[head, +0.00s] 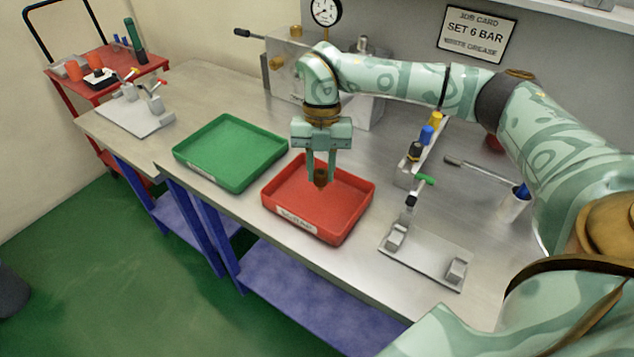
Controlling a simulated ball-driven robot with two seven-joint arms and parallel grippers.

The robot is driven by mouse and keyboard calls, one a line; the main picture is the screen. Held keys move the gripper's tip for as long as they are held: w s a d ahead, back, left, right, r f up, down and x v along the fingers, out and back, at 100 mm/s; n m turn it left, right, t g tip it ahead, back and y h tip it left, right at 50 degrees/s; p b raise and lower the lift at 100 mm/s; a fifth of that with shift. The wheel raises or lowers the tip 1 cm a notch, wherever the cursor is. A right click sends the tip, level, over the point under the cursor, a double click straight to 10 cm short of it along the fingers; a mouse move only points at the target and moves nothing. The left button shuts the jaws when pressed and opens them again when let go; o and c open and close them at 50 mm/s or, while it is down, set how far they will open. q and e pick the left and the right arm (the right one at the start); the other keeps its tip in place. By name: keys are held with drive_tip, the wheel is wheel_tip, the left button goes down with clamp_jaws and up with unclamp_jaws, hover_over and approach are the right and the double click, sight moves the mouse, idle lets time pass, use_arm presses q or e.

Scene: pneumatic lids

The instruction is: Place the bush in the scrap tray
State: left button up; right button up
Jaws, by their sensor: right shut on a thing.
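The bush (320,178) is a small dark brown piece. My right gripper (320,172) points straight down and is shut on it. The gripper and the bush are over the red tray (347,232), which has a white label on its front wall; the label is too small to read surely. I cannot tell whether the bush touches the tray floor or hangs above it. The tray looks otherwise empty. My left gripper is not in view.
A green tray (232,187) stands to the left, empty. A metal fixture plate (428,262) and a rack with coloured caps (427,135) are at right. A metal machine block (290,70) with a gauge (325,11) stands behind. A red cart (95,80) is at far left.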

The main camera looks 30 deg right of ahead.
drive_tip(key=shift+w+f, duration=0.45)
drive_tip(key=shift+f, duration=0.15)
drive_tip(key=x, duration=0.1)
drive_tip(key=b+x, duration=0.1)
drive_tip(key=x, duration=0.1)
drive_tip(key=shift+w+d+f, duration=0.1)
drive_tip(key=shift+w+d, duration=0.1)
drive_tip(key=shift+w, duration=0.1)
drive_tip(key=o, duration=1)
drive_tip(key=p+v, duration=0.2)
drive_tip(key=v, duration=1)
